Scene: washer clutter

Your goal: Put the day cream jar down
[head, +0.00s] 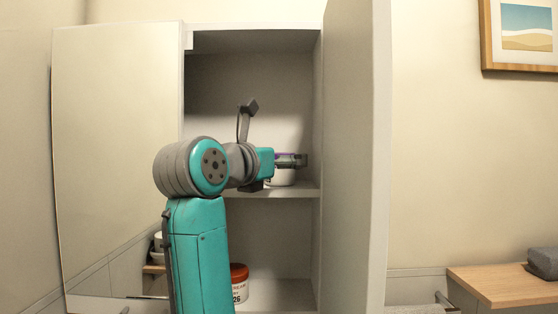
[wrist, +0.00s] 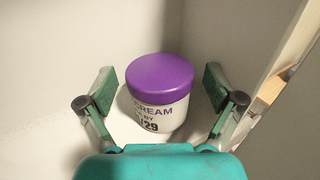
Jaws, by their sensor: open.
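The day cream jar is a white jar with a purple lid (wrist: 160,82) and dark printing that reads "CREAM". It stands upright on the cabinet's middle shelf (head: 306,190). In the head view the jar (head: 284,179) is partly hidden behind my gripper (head: 300,160). In the wrist view my gripper (wrist: 160,90) is open, with one finger on each side of the jar. A gap shows between each finger and the jar.
A second white jar with a red-brown lid (head: 239,283) stands on the lower shelf, partly behind my arm. The cabinet's side wall and open door (head: 350,150) are close on the right. A mirrored door (head: 115,150) is on the left. A wooden counter (head: 500,287) is at lower right.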

